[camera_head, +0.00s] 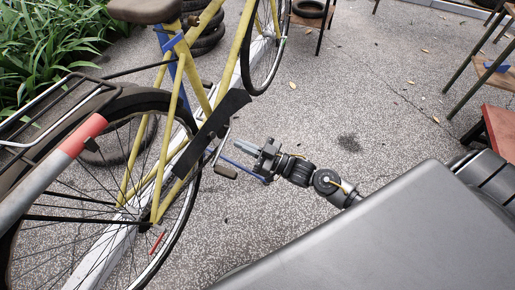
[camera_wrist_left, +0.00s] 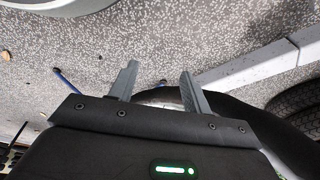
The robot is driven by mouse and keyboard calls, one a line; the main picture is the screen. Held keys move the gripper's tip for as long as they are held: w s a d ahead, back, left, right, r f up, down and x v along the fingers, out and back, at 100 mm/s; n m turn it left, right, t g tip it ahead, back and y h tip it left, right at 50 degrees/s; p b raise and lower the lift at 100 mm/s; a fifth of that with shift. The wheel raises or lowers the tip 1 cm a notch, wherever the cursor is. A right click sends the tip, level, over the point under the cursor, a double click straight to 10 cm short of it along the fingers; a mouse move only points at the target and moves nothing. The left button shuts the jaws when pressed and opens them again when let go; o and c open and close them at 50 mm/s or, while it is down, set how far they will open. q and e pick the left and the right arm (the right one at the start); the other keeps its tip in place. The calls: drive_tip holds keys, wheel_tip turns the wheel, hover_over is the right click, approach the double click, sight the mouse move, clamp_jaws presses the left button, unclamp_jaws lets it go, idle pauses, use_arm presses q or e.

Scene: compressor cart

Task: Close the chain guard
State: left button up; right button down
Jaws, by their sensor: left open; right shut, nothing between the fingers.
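The chain guard (camera_head: 210,133) is a long dark panel on the lower part of a yellow bicycle (camera_head: 180,90) in the head view. It slants from upper right to lower left, in front of the rear wheel's edge and the pedal area. I cannot tell whether its catch is engaged. My right gripper (camera_head: 239,145) is just right of the guard, its shut fingers pointing left towards it, with nothing between them. My left gripper (camera_wrist_left: 158,85) shows in the left wrist view with its two fingers apart, open and empty above the speckled ground.
A pedal (camera_head: 226,171) and a thin blue rod (camera_head: 243,169) lie close below my right gripper. A grey and red tube (camera_head: 60,160) crosses the left side. Stacked tyres (camera_head: 205,38) stand behind the bicycle. Open paving (camera_head: 350,80) lies to the right.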

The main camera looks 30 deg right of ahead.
sight(221, 128)
use_arm(q)
drive_tip(key=shift+w+r+b, duration=0.3)
drive_tip(key=shift+r, duration=0.4)
use_arm(e)
drive_tip(key=w+a+f, duration=0.1)
drive_tip(key=w+a, duration=0.3)
drive_tip(key=w, duration=0.1)
drive_tip(key=shift+a+f, duration=0.15)
drive_tip(key=shift+f, duration=0.05)
use_arm(q)
drive_tip(key=shift+s+f, duration=0.1)
drive_tip(key=shift+s, duration=0.15)
use_arm(e)
drive_tip(key=shift+w, duration=0.1)
